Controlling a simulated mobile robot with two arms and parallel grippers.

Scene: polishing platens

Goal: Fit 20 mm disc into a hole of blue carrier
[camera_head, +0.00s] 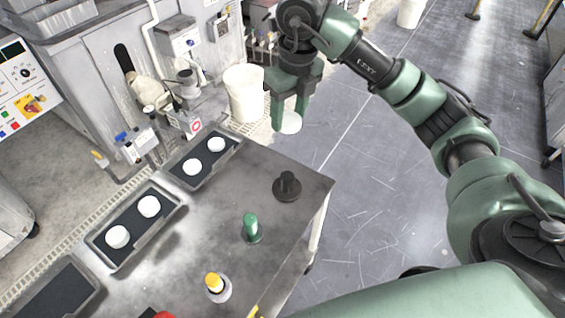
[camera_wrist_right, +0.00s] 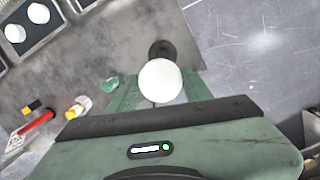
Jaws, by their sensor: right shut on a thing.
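My right gripper (camera_head: 289,119) is shut on a white disc (camera_head: 291,124), held between its fingertips. In the head view it hangs in the air past the far right corner of the table. The same disc fills the fingers in the right wrist view (camera_wrist_right: 160,81). More white discs lie in pairs in two dark trays: the far tray (camera_head: 232,148) and the middle tray (camera_head: 174,203). No blue carrier shows in either view. My left gripper is not in view. I cannot read the disc's size.
On the grey table (camera_head: 190,255) stand a black knobbed weight (camera_head: 287,187), a green-topped item (camera_head: 251,227) and a yellow-capped bottle (camera_head: 217,287). An empty-looking dark tray (camera_head: 50,290) is at lower left. A white bucket (camera_head: 244,94) stands behind. Open floor lies right.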

